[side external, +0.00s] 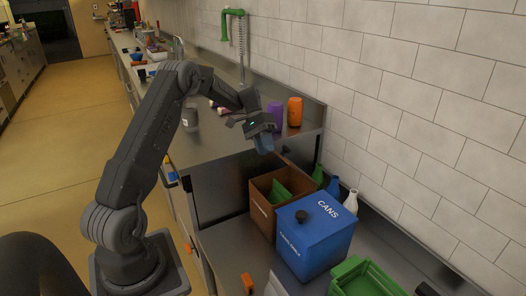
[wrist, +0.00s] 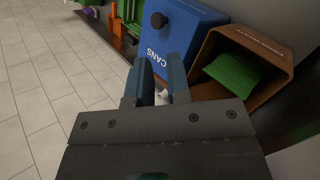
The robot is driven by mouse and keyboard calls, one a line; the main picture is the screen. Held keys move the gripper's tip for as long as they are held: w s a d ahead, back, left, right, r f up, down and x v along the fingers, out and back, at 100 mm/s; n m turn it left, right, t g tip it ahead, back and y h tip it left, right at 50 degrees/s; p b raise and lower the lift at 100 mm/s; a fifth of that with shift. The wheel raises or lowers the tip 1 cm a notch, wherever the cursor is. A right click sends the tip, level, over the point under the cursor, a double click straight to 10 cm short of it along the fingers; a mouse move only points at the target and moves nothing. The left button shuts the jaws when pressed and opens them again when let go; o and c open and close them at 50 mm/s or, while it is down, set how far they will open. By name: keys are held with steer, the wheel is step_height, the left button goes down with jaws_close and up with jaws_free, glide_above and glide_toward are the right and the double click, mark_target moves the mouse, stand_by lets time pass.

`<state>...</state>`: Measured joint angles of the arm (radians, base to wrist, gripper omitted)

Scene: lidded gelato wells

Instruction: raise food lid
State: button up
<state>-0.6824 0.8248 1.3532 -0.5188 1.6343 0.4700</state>
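A brown bin (side external: 257,200) stands on the counter, open at the top, with a green piece (side external: 283,189) inside. In the wrist view the bin (wrist: 283,48) is at the right, with the green piece (wrist: 235,74) in its mouth; the lettering on its rim is too small to read. I cannot make out a separate food lid. My gripper (side external: 264,143) is above the brown bin, apart from it. In the wrist view its two blue fingers (wrist: 161,78) are parted, with a gap and no held object.
A blue bin (side external: 312,245) marked CANS, with a black knob (side external: 303,216) on top, stands close beside the brown bin. Several bottles (side external: 333,187) stand behind the bins. A green tray (side external: 362,280) is at the front. Purple (side external: 275,116) and orange (side external: 295,111) containers stand on the upper counter.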

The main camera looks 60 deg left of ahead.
steer(key=d+n+t+h, duration=0.2)
steer(key=n+h, duration=0.1)
steer(key=f+n+t+h, duration=0.1)
steer(key=shift+s+d+n+t+h, duration=0.2)
steer(key=shift+d+n+t+h, duration=0.1)
steer(key=shift+d+t, duration=0.1)
jaws_close()
steer(key=s+a+f+n+t+y, duration=0.45)
steer(key=n+t+y, duration=0.3)
steer(key=n, duration=0.65)
steer(key=s+a+f+n+t+y, duration=0.3)
steer(key=s+n+t+y, duration=0.35)
steer(key=n, duration=0.65)
steer(key=w+r+t, duration=0.1)
steer(key=w+r, duration=0.1)
steer(key=w, duration=1.1)
steer(key=shift+w+d+r+t, duration=0.15)
steer(key=shift+w+t, duration=0.25)
